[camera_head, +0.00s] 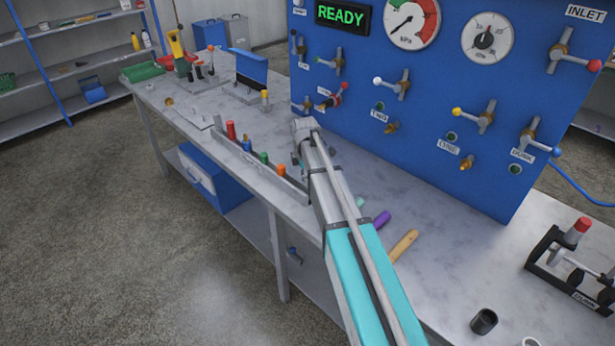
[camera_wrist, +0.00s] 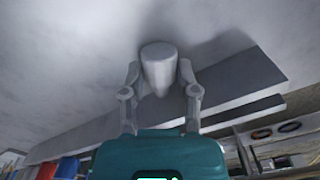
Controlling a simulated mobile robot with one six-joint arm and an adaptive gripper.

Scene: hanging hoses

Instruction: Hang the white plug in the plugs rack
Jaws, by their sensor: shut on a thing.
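In the wrist view my gripper (camera_wrist: 158,72) is shut on the white plug (camera_wrist: 158,62), a pale, rounded, tapered piece between the two fingers. In the head view my arm hides the plug and most of the gripper. The plugs rack (camera_head: 288,187) is a long, low grey rail along the table's front edge, with red, blue, green and orange plugs standing along it. My arm's end is above the table by the rack's right end. A grey rail also crosses the wrist view (camera_wrist: 235,112) behind the gripper.
A purple piece (camera_head: 381,220) and a tan piece (camera_head: 404,244) lie right of my arm. A black rack (camera_head: 540,262) and a dark cup (camera_head: 484,321) stand at the right. Bare tabletop (camera_head: 460,225) lies between.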

